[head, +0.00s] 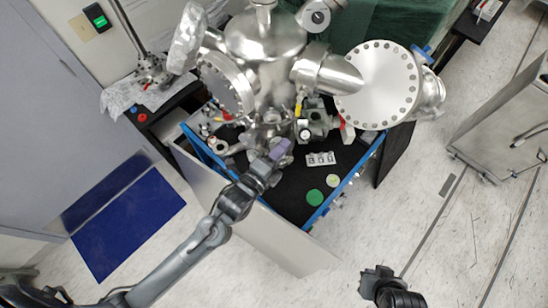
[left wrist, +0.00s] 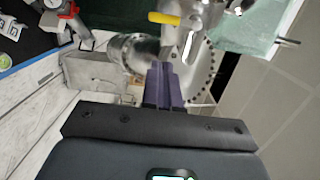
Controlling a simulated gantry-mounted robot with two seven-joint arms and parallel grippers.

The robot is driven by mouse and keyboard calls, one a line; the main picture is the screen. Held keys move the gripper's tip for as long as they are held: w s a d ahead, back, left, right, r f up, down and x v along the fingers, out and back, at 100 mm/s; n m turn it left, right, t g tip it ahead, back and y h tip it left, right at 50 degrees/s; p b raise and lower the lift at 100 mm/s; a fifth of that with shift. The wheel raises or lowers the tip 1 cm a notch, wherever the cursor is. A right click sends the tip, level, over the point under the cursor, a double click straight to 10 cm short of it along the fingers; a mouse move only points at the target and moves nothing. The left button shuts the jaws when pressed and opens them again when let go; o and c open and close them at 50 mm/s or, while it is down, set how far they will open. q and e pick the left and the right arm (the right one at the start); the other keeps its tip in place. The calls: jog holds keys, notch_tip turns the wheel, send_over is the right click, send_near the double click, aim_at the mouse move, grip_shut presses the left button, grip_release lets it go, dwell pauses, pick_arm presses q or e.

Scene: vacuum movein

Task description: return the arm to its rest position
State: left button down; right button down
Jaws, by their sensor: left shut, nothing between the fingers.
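My left gripper (head: 279,150) is over the near left part of the blue-edged workstation, close to the metal fittings under the vacuum chamber. Its purple fingers are shut with nothing between them; they also show in the left wrist view (left wrist: 165,88), pointing toward metal flanges and a yellow-handled valve. I cannot tell whether the fingers touch any fitting. My left arm (head: 190,250) stretches in from the lower left. My right gripper (head: 378,272) is at the bottom, low in the picture, above the pale floor; its fingers are too small and dark to read.
The steel vacuum chamber (head: 265,40) with a large round flange (head: 378,85) stands over the workstation's black surface (head: 285,190). A green disc (head: 315,197) lies near its front edge. A blue mat (head: 128,215) lies at left. A steel cabinet (head: 505,125) stands right. Floor at lower right is clear.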

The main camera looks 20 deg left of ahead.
pick_arm(q)
jog(key=s+a+f+n+g+y+p, duration=0.1)
jog(key=s+a+f+n+g+y, duration=0.1)
jog(key=s+a+n+g, duration=0.3)
jog(key=s+a+f+n+g+y+p, duration=0.2)
jog(key=s+a+n+g, duration=0.4)
jog(key=s+n, duration=0.8)
jog(key=s+f+g, duration=0.1)
jog(key=s+g, duration=0.1)
jog(key=shift+s+f+n+g+y+p, duration=0.3)
jog(key=shift+s+f+g+y, duration=0.05)
jog(key=shift+f+g+y, duration=0.05)
